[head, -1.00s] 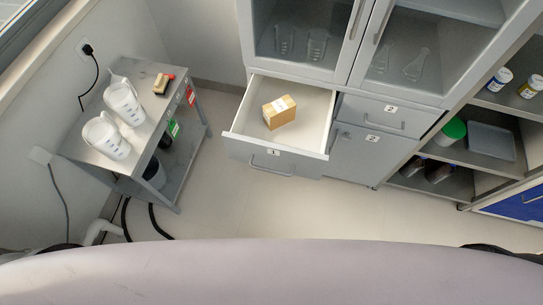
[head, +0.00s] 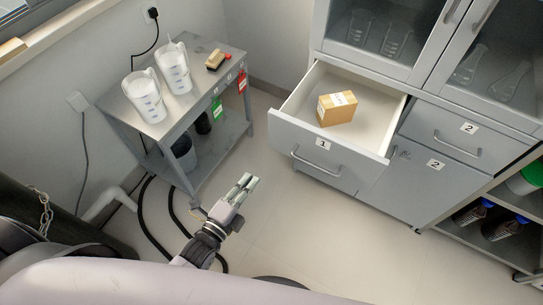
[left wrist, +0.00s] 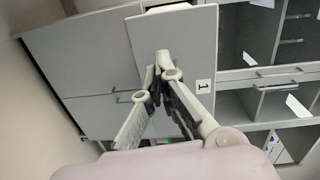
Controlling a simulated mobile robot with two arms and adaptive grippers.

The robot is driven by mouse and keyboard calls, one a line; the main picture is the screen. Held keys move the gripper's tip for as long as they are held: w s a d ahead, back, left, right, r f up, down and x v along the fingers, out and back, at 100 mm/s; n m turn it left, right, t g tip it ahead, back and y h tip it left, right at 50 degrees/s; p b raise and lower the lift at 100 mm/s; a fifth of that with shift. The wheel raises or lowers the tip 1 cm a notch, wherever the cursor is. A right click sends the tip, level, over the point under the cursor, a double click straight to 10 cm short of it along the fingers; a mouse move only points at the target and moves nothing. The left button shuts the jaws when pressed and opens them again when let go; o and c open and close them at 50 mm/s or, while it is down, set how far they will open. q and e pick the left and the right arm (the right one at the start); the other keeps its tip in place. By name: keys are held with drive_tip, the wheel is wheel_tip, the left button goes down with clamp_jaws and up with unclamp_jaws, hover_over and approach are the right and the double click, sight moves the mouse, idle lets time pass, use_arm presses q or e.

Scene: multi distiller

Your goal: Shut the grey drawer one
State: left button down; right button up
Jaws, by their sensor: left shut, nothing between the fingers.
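The grey drawer labelled 1 (head: 325,155) is pulled out of the cabinet in the head view, with a cardboard box (head: 336,108) inside it. Its bar handle (head: 316,162) is on the front panel. In the left wrist view the drawer front (left wrist: 178,48) shows behind the fingers, turned sideways, with its 1 label at the right. My left gripper (head: 247,181) is shut and empty, out in front and to the left of the drawer, apart from it in the head view. It also shows in the left wrist view (left wrist: 162,62), fingertips together. My right gripper is not in view.
A metal side table (head: 200,97) with two white jugs (head: 145,95) stands left of the drawer. Drawer 2 (head: 445,135) is closed at the right. Open shelves (head: 500,215) stand farther right. The floor (head: 300,225) before the drawer is clear.

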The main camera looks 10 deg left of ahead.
use_arm(q)
drive_tip(key=r, duration=0.1)
approach(281, 136)
drive_tip(key=shift+m+t, duration=0.3)
drive_tip(key=shift+m, duration=0.1)
drive_tip(key=x, duration=0.7)
drive_tip(key=shift+f, duration=0.3)
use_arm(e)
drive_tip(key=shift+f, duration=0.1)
use_arm(q)
drive_tip(key=shift+w, duration=0.1)
